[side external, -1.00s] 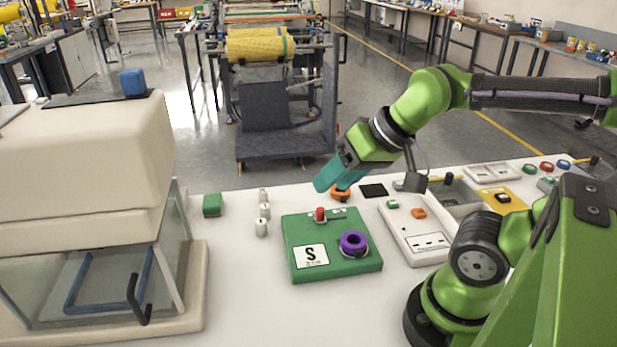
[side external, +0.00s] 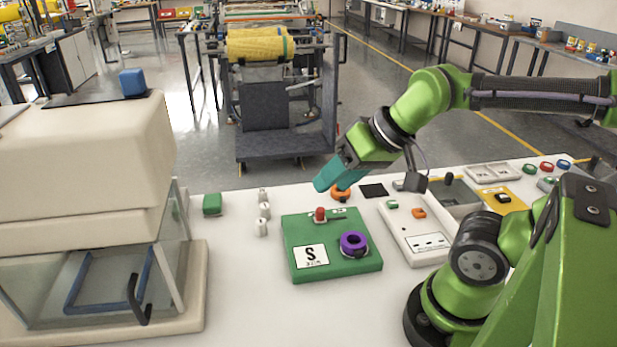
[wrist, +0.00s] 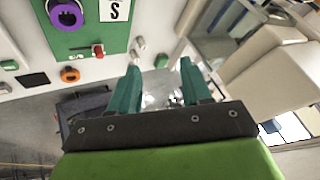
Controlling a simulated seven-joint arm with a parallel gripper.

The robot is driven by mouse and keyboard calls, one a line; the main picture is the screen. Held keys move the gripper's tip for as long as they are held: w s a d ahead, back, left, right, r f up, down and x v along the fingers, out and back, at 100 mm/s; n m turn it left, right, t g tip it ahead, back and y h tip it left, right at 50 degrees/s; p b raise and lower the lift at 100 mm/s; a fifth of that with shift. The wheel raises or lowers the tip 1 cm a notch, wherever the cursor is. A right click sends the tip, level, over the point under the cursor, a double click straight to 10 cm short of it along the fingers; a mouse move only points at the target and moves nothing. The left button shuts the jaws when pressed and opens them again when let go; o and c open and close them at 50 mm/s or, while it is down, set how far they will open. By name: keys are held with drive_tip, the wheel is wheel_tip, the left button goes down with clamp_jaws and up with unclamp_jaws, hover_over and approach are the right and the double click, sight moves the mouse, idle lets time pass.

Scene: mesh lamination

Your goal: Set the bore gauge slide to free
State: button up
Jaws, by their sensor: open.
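The green gauge block (side external: 296,235) lies on the white bench and bears a white label with a black S. A red slide knob (side external: 320,214) sits at the left end of a short slot on it, beside small print I cannot read. A purple ring (side external: 353,242) sits on the same block. The wrist view shows the block (wrist: 79,40), the knob (wrist: 98,50) and the ring (wrist: 66,14). My gripper (side external: 325,181) is above the bench's far edge, behind the block and apart from it. In the wrist view its teal fingers (wrist: 159,66) are spread, with nothing between them.
An orange ring (side external: 341,194) lies near my gripper. Several white pegs (side external: 264,210) and a green cube (side external: 212,205) stand left of the block. A large cream machine (side external: 80,165) fills the left. The bench front is clear.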

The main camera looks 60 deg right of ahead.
drive_tip(key=m+g+h, duration=0.2)
drive_tip(key=m+g, duration=0.5)
drive_tip(key=m, duration=0.1)
hover_over(320, 209)
wheel_tip(320, 209, down, 4)
wheel_tip(320, 209, down, 16)
drive_tip(key=shift+d+f, duration=0.1)
clamp_jaws()
